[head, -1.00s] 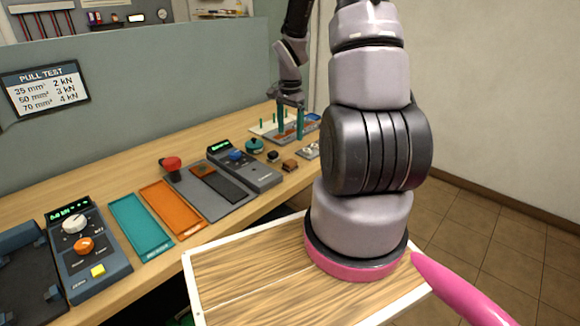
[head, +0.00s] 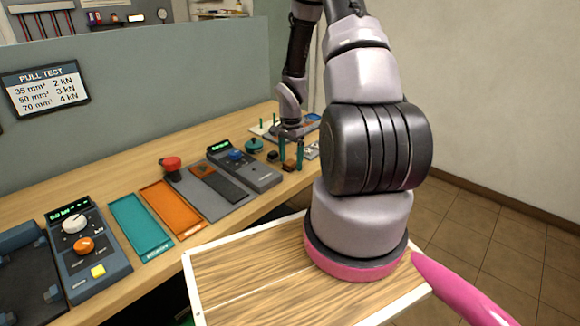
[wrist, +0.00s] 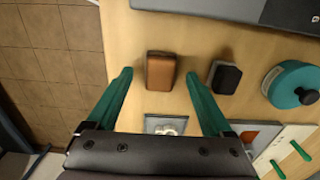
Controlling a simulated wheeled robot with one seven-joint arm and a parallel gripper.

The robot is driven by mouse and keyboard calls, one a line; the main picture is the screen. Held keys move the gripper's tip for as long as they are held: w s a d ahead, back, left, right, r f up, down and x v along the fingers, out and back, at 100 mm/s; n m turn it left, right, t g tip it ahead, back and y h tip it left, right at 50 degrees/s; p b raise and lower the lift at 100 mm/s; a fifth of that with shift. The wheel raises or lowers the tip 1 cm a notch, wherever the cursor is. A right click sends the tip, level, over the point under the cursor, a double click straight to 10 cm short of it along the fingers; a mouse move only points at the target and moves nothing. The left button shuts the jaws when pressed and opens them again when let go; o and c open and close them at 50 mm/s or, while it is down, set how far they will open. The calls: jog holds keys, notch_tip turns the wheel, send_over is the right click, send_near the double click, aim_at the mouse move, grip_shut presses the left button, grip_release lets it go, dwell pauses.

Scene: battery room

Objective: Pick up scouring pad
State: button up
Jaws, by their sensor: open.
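A small reddish-brown block, which looks like the scouring pad (wrist: 160,71), sits on the wooden bench. In the head view the pad (head: 289,166) is near the bench's right edge, partly covered by my fingers. My gripper (wrist: 159,75) is open, with its teal fingers apart. In the wrist view the pad appears between the two fingertips, with a gap on each side. In the head view my gripper (head: 291,165) is at the pad; I cannot tell its exact height above the bench.
A dark block (wrist: 224,78) lies just right of the right finger, and a teal round item with a black knob (wrist: 291,85) is beyond it. A small tray with a shiny item (wrist: 166,125) lies near the gripper's palm. A grey meter (head: 244,166) stands left of the pad.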

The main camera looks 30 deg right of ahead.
aim_at(291, 161)
grip_shut()
notch_tip(291, 161, up, 10)
dwell(0.6)
